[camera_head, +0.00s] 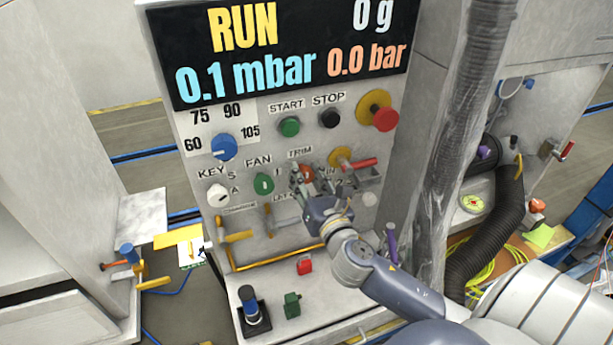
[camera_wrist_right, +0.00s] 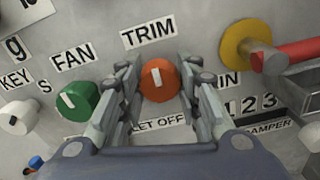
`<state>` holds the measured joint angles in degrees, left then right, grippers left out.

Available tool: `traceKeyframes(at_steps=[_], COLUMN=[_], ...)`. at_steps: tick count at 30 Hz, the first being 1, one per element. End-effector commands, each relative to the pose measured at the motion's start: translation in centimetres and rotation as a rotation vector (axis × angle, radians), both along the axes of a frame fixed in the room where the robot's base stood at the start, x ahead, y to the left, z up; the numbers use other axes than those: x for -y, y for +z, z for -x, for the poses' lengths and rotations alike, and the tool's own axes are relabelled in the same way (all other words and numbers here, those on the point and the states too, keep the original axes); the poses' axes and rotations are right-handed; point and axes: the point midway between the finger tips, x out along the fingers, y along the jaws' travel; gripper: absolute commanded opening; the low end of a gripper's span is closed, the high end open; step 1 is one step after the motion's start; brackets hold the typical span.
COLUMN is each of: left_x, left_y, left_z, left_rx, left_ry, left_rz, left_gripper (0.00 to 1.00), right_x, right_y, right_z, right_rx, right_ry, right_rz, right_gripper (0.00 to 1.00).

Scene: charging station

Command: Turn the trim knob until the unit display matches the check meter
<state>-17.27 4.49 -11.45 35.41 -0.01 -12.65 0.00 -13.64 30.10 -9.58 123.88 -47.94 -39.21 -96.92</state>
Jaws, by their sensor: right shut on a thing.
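The unit display (camera_head: 285,50) reads RUN, 0 g, 0.1 mbar and 0.0 bar at the top of the grey panel. The trim knob (camera_wrist_right: 158,82) is round and orange with a white pointer mark, under the TRIM label. In the head view the trim knob (camera_head: 307,173) is partly covered by my right gripper (camera_head: 302,180). My right gripper (camera_wrist_right: 160,86) is shut on the knob, one finger at each side, and its pointer points roughly up. I cannot pick out the check meter with certainty. My left gripper is not in view.
The green FAN knob (camera_wrist_right: 77,101) is close left of my fingers. A red-handled lever on a yellow disc (camera_wrist_right: 245,44) is close right. A blue selector (camera_head: 224,148), START (camera_head: 289,126) and STOP (camera_head: 330,117) buttons are above. A ledge below holds small parts.

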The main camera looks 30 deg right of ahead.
Motion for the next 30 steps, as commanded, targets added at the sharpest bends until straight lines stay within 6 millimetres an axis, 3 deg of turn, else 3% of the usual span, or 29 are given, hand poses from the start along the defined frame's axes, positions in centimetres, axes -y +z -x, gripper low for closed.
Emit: traceKeyframes(at_steps=[11,30], left_x=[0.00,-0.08], left_y=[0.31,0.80], left_z=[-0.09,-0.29], left_rx=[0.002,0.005], left_ry=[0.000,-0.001], left_rz=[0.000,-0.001], left_gripper=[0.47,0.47], right_x=[0.07,0.17], right_y=[0.13,0.11], right_z=[-0.03,-0.01], right_rx=[0.052,0.196], right_ry=[-0.002,-0.003], right_rz=[-0.211,-0.800], right_gripper=[0.08,0.07])
